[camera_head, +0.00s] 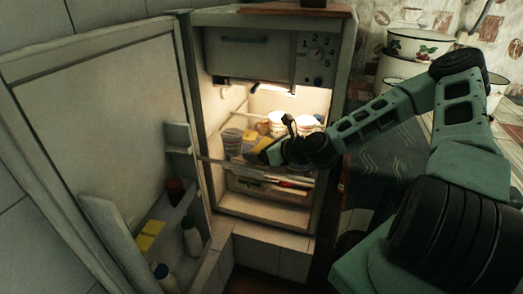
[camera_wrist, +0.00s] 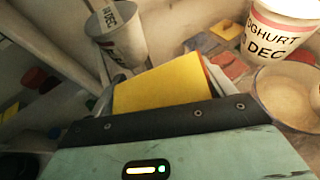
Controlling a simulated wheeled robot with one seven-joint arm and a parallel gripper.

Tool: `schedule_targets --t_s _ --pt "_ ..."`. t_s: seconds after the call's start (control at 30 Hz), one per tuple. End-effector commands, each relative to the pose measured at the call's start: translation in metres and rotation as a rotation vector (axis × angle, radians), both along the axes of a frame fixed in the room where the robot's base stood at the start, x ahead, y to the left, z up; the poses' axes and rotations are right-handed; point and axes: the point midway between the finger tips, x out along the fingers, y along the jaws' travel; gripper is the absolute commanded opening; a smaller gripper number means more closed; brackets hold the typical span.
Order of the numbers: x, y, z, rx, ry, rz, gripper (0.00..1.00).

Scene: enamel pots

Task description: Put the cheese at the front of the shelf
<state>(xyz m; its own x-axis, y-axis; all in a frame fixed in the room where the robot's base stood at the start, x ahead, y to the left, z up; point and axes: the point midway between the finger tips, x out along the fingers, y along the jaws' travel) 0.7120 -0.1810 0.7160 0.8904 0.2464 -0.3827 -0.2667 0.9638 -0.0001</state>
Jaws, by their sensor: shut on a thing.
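The cheese is a yellow block (camera_wrist: 165,83), held in my gripper (camera_wrist: 165,115) in the wrist view. In the head view the yellow cheese (camera_head: 257,141) shows at the end of my gripper (camera_head: 262,152), inside the lit fridge. My gripper is shut on the cheese. The fridge shelf (camera_head: 222,160) runs just below my gripper, with tubs standing on it. My gripper hides the underside of the cheese, so I cannot tell whether it touches the shelf.
A yoghurt tub (camera_wrist: 285,28) stands right of the cheese, and a grey cup (camera_wrist: 120,42) stands behind it to the left. A round bowl (camera_wrist: 285,95) is close on the right. The open fridge door (camera_head: 100,100) stands left, with bottles (camera_head: 192,237) in its rack.

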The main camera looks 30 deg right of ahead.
Motion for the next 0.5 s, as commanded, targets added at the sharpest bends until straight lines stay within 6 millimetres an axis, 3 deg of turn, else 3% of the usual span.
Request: schedule_targets --t_s 0.17,0.2,0.27,0.5 --pt "0.0000 -0.0001 -0.0009 0.001 -0.001 0.000 0.53" --pt "-0.0001 -0.0001 -0.0019 0.001 0.000 0.000 0.84" --pt "0.0000 -0.0002 -0.0013 0.001 0.000 0.000 1.00" --pt "-0.0001 -0.0002 -0.0004 0.000 0.000 0.000 1.00"
